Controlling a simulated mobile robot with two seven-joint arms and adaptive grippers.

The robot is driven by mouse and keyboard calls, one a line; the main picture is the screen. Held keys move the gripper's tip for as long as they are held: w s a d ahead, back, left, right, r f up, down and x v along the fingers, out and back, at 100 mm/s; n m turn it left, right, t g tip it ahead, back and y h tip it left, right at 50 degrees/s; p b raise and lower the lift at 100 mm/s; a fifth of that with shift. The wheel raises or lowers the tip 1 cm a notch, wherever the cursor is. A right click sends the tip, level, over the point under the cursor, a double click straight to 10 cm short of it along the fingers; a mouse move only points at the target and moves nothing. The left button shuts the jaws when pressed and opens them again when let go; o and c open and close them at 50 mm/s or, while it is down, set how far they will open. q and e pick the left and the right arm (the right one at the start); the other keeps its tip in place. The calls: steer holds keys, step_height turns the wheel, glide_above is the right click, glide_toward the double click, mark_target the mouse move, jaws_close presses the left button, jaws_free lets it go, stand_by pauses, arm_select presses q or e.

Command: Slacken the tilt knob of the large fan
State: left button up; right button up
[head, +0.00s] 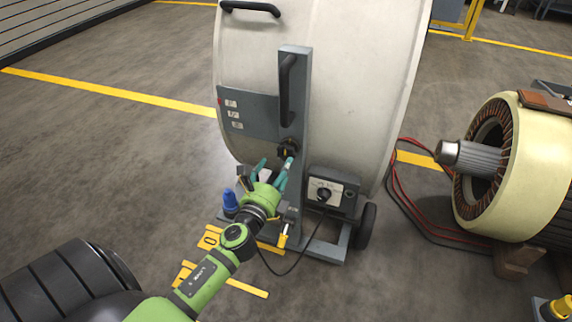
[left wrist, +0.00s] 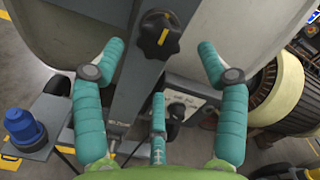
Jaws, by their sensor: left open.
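The large fan (head: 340,80) is a big pale drum on a grey wheeled frame. Its tilt knob (head: 288,149) is black and lobed, on the grey upright post below a black handle. In the left wrist view the knob (left wrist: 157,35) shows a yellow pointer line and sits ahead of the fingers, toward the top of the picture. My left gripper (head: 272,172) is open, with its teal fingers just below and in front of the knob. In the left wrist view the fingers (left wrist: 158,85) are spread with nothing between them, apart from the knob. My right gripper is not in view.
A control box (head: 326,191) with a dial sits low right of the post. A blue bottle-like object (head: 230,202) stands left of my gripper. A stator with a shaft (head: 515,165) stands at right, with red and black cables (head: 408,195) on the floor.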

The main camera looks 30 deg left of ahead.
mark_target(286, 156)
arm_select(q)
steer(key=x, duration=0.6)
steer(key=shift+w+a, duration=0.15)
steer(key=shift+w, duration=0.1)
steer(key=c, duration=1.1)
